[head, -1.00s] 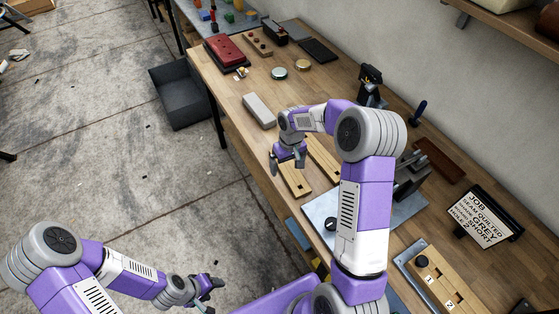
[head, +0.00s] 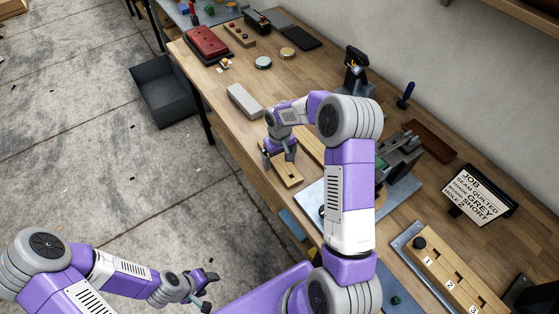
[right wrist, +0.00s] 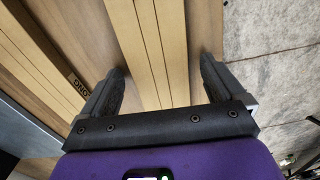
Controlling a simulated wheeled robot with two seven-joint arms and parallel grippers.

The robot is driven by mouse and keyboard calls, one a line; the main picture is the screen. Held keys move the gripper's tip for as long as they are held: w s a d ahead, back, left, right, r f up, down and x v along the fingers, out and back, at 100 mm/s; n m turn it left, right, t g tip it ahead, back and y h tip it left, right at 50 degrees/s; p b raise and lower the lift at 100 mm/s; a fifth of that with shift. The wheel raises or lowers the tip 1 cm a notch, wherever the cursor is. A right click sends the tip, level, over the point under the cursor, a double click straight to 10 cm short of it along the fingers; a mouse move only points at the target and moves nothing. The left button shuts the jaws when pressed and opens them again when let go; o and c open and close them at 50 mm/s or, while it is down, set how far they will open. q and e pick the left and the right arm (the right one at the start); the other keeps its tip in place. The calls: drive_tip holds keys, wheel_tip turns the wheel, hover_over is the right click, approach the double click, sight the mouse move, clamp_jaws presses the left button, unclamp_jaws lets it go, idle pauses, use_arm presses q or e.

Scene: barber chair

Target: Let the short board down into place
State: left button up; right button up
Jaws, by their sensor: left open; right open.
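The short board (head: 288,178), pale wood with a dark slot near its end, lies on the workbench (head: 226,125) near its front edge. My right gripper (head: 279,158) is over it, open, pointing down. In the right wrist view, the open fingers (right wrist: 162,65) stand on either side of the grooved pale board (right wrist: 158,45), with gaps at both sides. A second board (head: 311,145), partly hidden by my arm, lies beside it; its label in the right wrist view (right wrist: 77,83) reads "ONG". My left gripper (head: 203,286) is open and empty, away from the bench.
A grey block (head: 244,101) lies just beyond the boards. A metal plate (head: 312,200) and a clamp-like device (head: 398,155) are close on the near side. A job sign (head: 478,195) and a numbered wooden rack (head: 452,283) stand at right. A dark bin (head: 163,101) is on the floor.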

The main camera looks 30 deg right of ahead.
sight(279, 159)
drive_tip(key=shift+c, duration=0.3)
drive_tip(key=c, duration=1.2)
wheel_tip(279, 159, up, 10)
drive_tip(key=p, duration=0.1)
drive_tip(key=s+a+f, duration=0.1)
drive_tip(key=s+a, duration=0.2)
drive_tip(key=a, duration=0.1)
drive_tip(key=s+a+f, duration=0.2)
drive_tip(key=s+a, duration=0.1)
drive_tip(key=a, duration=0.1)
drive_tip(key=s+a+f, duration=0.2)
drive_tip(key=s+a, duration=0.1)
drive_tip(key=a, duration=0.1)
drive_tip(key=shift+a+f, duration=0.15)
drive_tip(key=shift+a, duration=0.05)
